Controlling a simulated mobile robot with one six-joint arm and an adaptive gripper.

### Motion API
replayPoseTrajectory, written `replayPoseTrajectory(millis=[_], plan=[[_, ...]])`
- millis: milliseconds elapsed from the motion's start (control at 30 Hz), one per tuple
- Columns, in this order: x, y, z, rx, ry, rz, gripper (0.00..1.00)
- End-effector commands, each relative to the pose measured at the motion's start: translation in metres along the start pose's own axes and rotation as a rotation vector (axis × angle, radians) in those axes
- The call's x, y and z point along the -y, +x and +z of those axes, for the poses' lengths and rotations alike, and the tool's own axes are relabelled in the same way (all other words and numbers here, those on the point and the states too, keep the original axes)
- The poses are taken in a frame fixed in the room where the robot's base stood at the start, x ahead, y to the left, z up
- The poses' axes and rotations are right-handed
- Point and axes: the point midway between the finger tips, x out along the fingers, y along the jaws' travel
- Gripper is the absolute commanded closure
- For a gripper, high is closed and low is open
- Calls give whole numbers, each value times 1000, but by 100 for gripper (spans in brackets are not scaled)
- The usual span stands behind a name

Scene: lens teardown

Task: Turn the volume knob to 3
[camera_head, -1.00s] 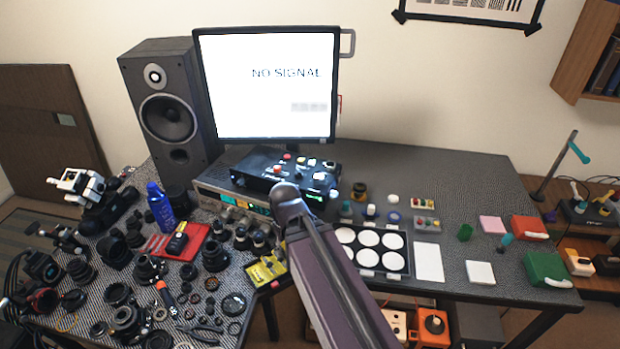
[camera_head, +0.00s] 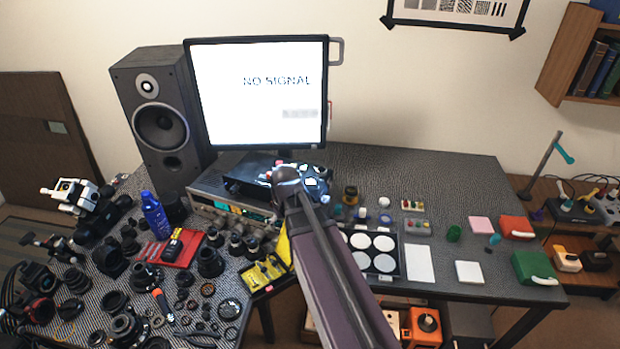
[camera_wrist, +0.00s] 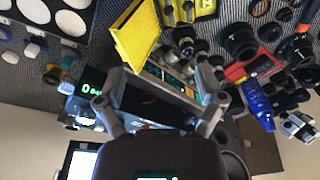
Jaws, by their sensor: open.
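The silver-edged receiver (camera_head: 207,203) stands under the monitor, with a teal display and several knobs along its front. I cannot tell which knob is the volume knob, nor read its setting. A black device (camera_head: 240,181) sits on top of the receiver. Its green display (camera_wrist: 92,90) shows in the wrist view, partly hidden. My gripper (camera_wrist: 162,72) is open, its two fingers spread in front of the receiver's teal display (camera_wrist: 168,76), with no object seen between them. In the head view my arm hides most of the gripper and the receiver's right end.
A yellow panel (camera_wrist: 136,38) stands close to my fingers. A yellow tray (camera_head: 258,275) and lens parts crowd the desk below the receiver. A speaker (camera_head: 160,130) stands left of the monitor (camera_head: 258,95). A tray of white discs (camera_head: 400,262) lies right of my arm.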

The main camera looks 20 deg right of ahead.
Motion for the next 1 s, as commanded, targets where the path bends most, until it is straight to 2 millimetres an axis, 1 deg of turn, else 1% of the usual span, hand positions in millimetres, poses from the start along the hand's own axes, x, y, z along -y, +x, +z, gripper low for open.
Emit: replayPoseTrajectory(millis=[33, 67, 100, 167, 200, 333, 400, 500, 600, 667, 1000], plan=[[-18, -14, -25, -27, 7, -3, 12], [-26, -18, -35, -43, 8, -3, 12], [-40, -24, -48, -67, 9, -3, 12], [-61, -32, -68, -103, 12, -2, 12], [-74, -37, -80, -125, 13, -1, 12], [-117, -53, -112, -192, 17, 10, 12], [-137, -60, -124, -221, 18, 16, 12], [-157, -67, -136, -250, 19, 26, 12], [-169, -70, -141, -267, 20, 31, 12], [-172, -70, -142, -272, 20, 32, 12], [-172, -69, -142, -273, 20, 33, 12]])
